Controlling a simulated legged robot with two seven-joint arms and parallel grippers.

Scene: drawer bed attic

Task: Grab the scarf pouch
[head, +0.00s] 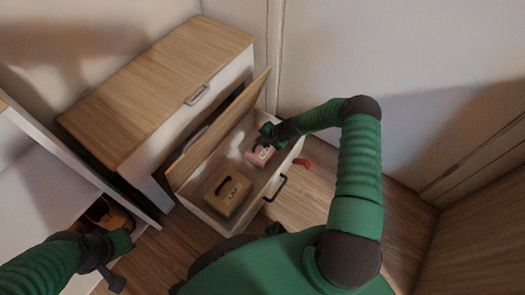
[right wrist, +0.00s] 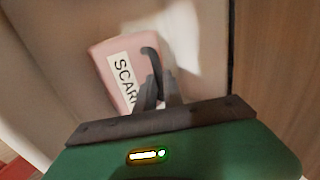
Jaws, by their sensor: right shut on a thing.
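The scarf pouch (head: 261,154) is pink with a white label and sits in the far part of the open drawer. In the right wrist view the pouch (right wrist: 104,48) shows the letters "SCAR" and a black loop handle. My right gripper (head: 268,139) reaches down into the drawer at the pouch. In the right wrist view its fingers (right wrist: 159,92) are shut on the pouch's handle. Whether the pouch is lifted off the drawer floor I cannot tell. My left gripper (head: 117,262) is at the lower left, away from the pouch; its jaw opening is unclear.
A tan labelled box (head: 228,193) with a black handle lies in the near part of the drawer (head: 206,212). A wood-topped cabinet (head: 165,85) stands behind it. A red object (head: 302,162) is right of the drawer. An orange and dark item (head: 118,217) sits by my left gripper.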

